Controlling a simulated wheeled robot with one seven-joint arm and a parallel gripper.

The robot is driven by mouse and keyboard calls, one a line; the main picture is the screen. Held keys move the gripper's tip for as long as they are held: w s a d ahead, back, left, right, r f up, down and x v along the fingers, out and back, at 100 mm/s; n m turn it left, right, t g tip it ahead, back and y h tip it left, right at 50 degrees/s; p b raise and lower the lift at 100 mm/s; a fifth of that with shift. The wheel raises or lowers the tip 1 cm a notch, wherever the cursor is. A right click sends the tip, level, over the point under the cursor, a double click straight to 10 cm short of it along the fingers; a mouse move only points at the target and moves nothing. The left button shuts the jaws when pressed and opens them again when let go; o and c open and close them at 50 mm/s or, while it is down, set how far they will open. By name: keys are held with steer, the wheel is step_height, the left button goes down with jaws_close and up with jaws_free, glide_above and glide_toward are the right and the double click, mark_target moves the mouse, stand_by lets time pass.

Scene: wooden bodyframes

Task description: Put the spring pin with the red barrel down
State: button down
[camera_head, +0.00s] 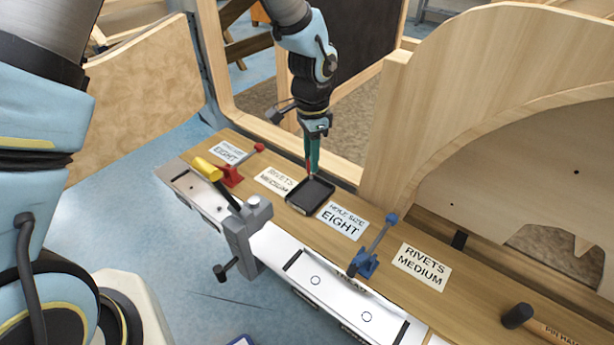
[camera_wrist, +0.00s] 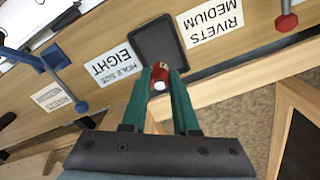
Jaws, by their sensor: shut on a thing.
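My gripper (camera_head: 311,172) points down over the wooden bench, and its green fingers (camera_wrist: 163,80) are closed on the spring pin with the red barrel. In the wrist view the red barrel (camera_wrist: 157,74) sits between the fingertips, with a pale round end facing the camera. In the head view only a thin strip of red (camera_head: 307,160) shows beside the fingers. A shallow black tray (camera_head: 312,196) lies on the bench just at the fingertips. The tray also shows in the wrist view (camera_wrist: 155,42), beyond the pin, and looks empty. I cannot tell whether the pin touches the tray.
White labels flank the tray: "Rivets Medium" (camera_head: 274,180) and "Hole Size Eight" (camera_head: 342,221). A red toggle clamp (camera_head: 234,174) and a blue one (camera_head: 366,262) stand farther along. A grey clamp with a yellow handle (camera_head: 250,232) grips the front edge. A wooden panel (camera_head: 385,140) rises behind.

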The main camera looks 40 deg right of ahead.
mark_target(311, 176)
steer(key=shift+f+p, duration=0.65)
steer(key=shift+f, duration=2.3)
steer(key=shift+f, duration=0.1)
steer(key=c, duration=0.7)
jaws_free()
step_height(311, 176, up, 12)
steer(key=b, duration=0.3)
